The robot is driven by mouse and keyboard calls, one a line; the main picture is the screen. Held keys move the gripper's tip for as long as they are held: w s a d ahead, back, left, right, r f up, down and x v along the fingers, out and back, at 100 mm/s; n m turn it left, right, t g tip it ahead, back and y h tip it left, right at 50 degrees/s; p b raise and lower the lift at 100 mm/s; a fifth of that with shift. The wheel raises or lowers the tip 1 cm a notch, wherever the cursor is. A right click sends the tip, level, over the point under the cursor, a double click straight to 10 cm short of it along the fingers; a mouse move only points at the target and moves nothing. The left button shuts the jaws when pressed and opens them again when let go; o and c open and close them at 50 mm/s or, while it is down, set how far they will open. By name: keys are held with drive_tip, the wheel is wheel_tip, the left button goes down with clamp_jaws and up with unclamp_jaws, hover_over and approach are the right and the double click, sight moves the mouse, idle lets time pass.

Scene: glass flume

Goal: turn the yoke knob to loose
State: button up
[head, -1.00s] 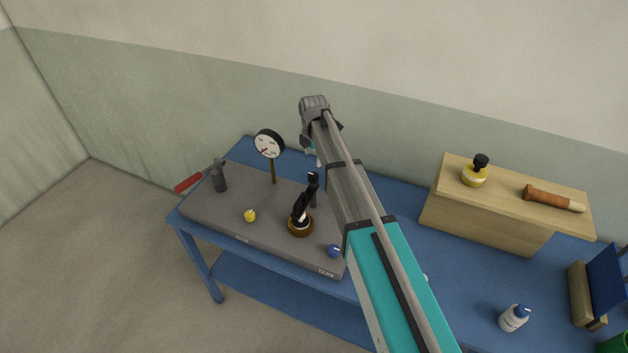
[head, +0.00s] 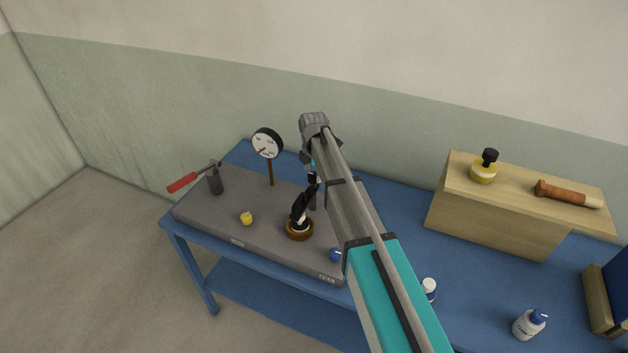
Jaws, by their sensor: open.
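A grey base plate (head: 275,240) lies on the blue bench. On it stands a black tilted instrument (head: 301,208) in a round brass-brown ring (head: 299,232), with a dark upright part (head: 313,198) close behind it. A yellow knob (head: 247,218) is at the plate's front left, and a blue knob (head: 335,255) at its front right. I cannot tell which part is the yoke knob or read its setting. My gripper (head: 311,166) points down above and behind the black instrument. It is open; my arm hides most of its fingers, and contact cannot be judged.
A round gauge on a post (head: 267,143) and a red-handled lever on a dark block (head: 183,182) stand left of my gripper. A wooden shelf (head: 490,222) with a yellow bottle (head: 483,169) and a brown-handled tool (head: 566,194) is right.

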drive_tip(key=shift+f+b, duration=0.3)
drive_tip(key=shift+f, duration=0.15)
drive_tip(key=c, duration=1.1)
drive_tip(key=shift+d, duration=0.1)
drive_tip(key=shift+c, duration=0.2)
